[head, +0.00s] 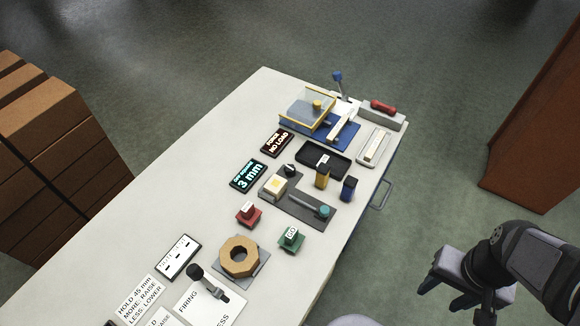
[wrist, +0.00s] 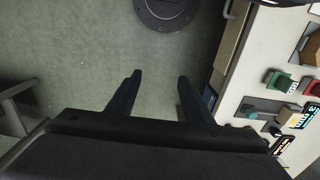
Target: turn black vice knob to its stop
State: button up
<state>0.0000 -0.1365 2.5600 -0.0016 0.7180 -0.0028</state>
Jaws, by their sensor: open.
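The black vice knob (head: 291,170) sits at the upper edge of a dark grey base plate (head: 300,208) on the bench, beside a cream block (head: 274,188) with a yellow top. In the wrist view a small dark shape by the plate looks like the black knob (wrist: 276,131). A teal knob (head: 324,211) on a grey rod lies at the plate's lower right. My gripper (head: 446,294) is off the bench to the lower right, well away from the knob. In the wrist view its fingers (wrist: 159,76) are apart, with only floor between them.
A black tray (head: 322,159) and yellow and blue blocks stand close right of the knob. A lit 3 mm display (head: 248,174) is to its left. Red (head: 248,213) and green (head: 291,239) buttons are nearer. Open floor lies between my gripper and the bench edge.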

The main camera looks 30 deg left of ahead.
dwell(0.3)
jog(key=w+a+f+n+t+b, duration=0.2)
jog(key=w+a+n+t+b, duration=0.15)
jog(key=w+a, duration=1.65)
jog(key=a+f+n, duration=0.1)
jog(key=a, duration=0.4)
jog(key=a+n+y, duration=0.1)
jog(key=a, duration=0.5)
jog(key=a+f+n, duration=0.1)
jog(key=a, duration=0.5)
jog(key=shift+w+a+f+y+b, duration=0.1)
jog(key=shift+w+f+y+b, duration=0.2)
jog(key=shift+w+y+b, duration=0.1)
jog(key=n+y+b, duration=0.1)
send_near(290, 168)
jog(key=shift+p+x, duration=0.65)
jog(key=shift+x, duration=3.45)
jog(key=c, duration=1)
